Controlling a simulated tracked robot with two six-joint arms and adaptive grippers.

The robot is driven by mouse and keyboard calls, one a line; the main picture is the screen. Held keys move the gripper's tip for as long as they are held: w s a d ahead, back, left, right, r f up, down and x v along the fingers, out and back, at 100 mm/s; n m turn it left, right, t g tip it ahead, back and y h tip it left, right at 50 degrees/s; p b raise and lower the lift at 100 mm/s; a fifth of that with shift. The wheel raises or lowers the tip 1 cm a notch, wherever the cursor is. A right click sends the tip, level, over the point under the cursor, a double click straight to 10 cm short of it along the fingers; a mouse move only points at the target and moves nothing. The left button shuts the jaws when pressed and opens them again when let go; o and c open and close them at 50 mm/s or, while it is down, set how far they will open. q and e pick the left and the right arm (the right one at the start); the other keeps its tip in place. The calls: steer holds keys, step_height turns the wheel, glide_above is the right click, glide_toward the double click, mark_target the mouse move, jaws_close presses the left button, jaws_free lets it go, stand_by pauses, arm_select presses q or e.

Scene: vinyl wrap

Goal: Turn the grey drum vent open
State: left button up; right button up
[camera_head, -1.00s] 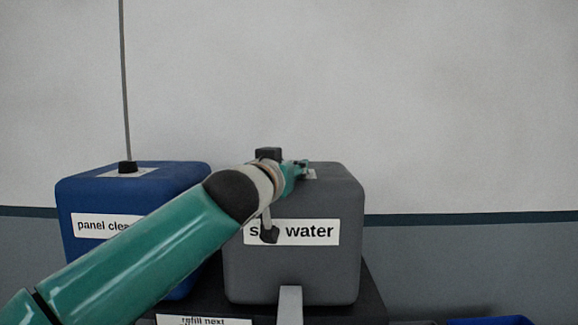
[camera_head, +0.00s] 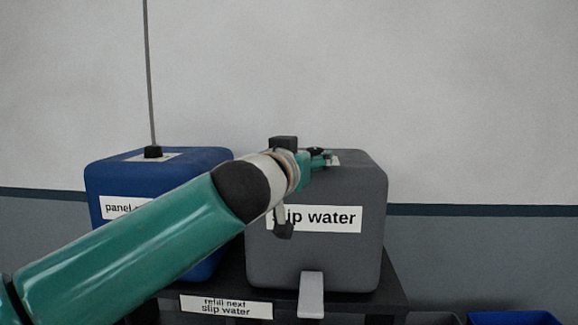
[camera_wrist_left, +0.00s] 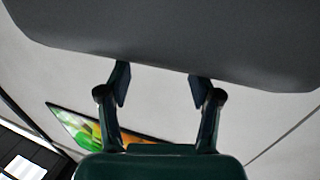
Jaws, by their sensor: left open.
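The grey drum (camera_head: 330,255), labelled "slip water", stands on a dark stand right of a blue drum. My left arm crosses in front from the lower left. My left gripper (camera_head: 322,158) is at the grey drum's top, beside a small pale patch (camera_head: 335,160). I cannot make out the vent, as the gripper and wrist cover part of that top. In the left wrist view the gripper (camera_wrist_left: 158,88) is open, its two fingers apart with nothing visible between them. The grey drum (camera_wrist_left: 180,40) fills the top there, overlapping the fingertips. My right gripper is not in view.
The blue drum (camera_head: 207,170), labelled as panel cleaner, has a black cap (camera_head: 153,152) with a thin line rising from it. The stand (camera_head: 392,290) carries a "refill next slip water" sign (camera_head: 226,307). A blue bin (camera_head: 515,318) is at lower right. A pale wall is behind.

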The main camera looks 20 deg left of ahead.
arm_select(q)
steer(key=s, duration=0.8)
steer(key=shift+s+a, duration=0.2)
steer(key=shift+a, duration=0.2)
steer(key=shift+w+a, duration=0.1)
